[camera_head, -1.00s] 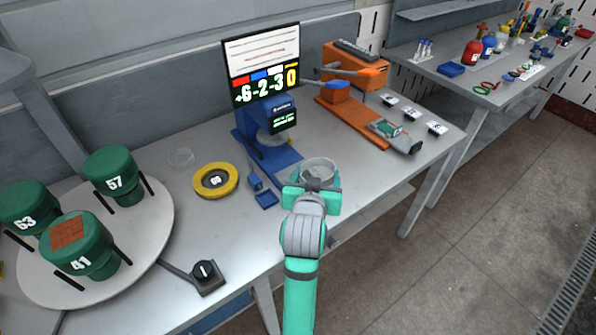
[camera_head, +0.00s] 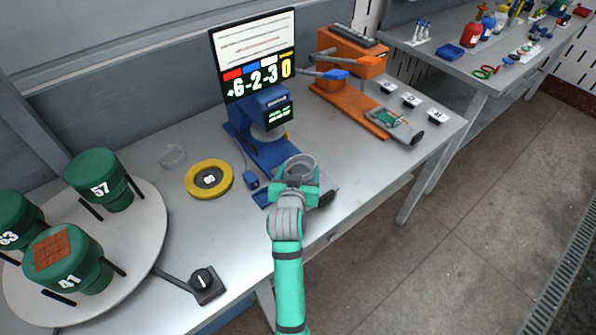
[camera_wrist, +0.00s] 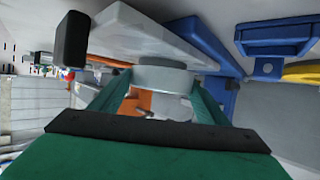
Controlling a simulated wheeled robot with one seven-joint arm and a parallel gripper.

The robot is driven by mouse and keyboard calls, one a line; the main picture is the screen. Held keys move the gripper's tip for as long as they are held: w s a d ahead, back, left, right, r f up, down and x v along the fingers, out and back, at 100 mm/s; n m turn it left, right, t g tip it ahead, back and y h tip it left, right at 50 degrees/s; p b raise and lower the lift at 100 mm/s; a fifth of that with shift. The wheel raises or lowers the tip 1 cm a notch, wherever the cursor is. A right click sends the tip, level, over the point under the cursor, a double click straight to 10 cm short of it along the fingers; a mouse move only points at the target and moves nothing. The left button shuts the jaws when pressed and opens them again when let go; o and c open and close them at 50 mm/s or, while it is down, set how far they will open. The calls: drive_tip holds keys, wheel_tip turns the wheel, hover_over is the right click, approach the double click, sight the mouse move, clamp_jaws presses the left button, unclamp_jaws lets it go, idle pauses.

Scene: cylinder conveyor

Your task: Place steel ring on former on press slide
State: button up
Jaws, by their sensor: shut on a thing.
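My gripper (camera_head: 297,184) is shut on the steel ring (camera_head: 299,166), a short grey open cylinder. In the wrist view the ring (camera_wrist: 163,79) sits between the two green fingers, against or close to a pale grey plate (camera_wrist: 150,38). This plate looks like the press slide; a black knob (camera_wrist: 72,50) is at its end. In the head view the knob (camera_head: 328,196) shows just right of my gripper. The blue press (camera_head: 265,120) stands behind the ring. The former is hidden, and I cannot tell whether the ring touches it.
A yellow ring (camera_head: 196,187) and a clear dish (camera_head: 171,155) lie left of the press. An orange press (camera_head: 350,85) stands to the right. A turntable (camera_head: 150,215) with numbered green containers and a black dial (camera_head: 205,283) are at left.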

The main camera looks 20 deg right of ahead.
drive_tip(key=shift+f, duration=0.4)
drive_tip(key=o, duration=1.2)
drive_tip(key=shift+f, duration=0.2)
drive_tip(key=shift+c, duration=0.2)
drive_tip(key=shift+a+r, duration=0.1)
drive_tip(key=shift+r, duration=0.05)
drive_tip(key=v, duration=1.2)
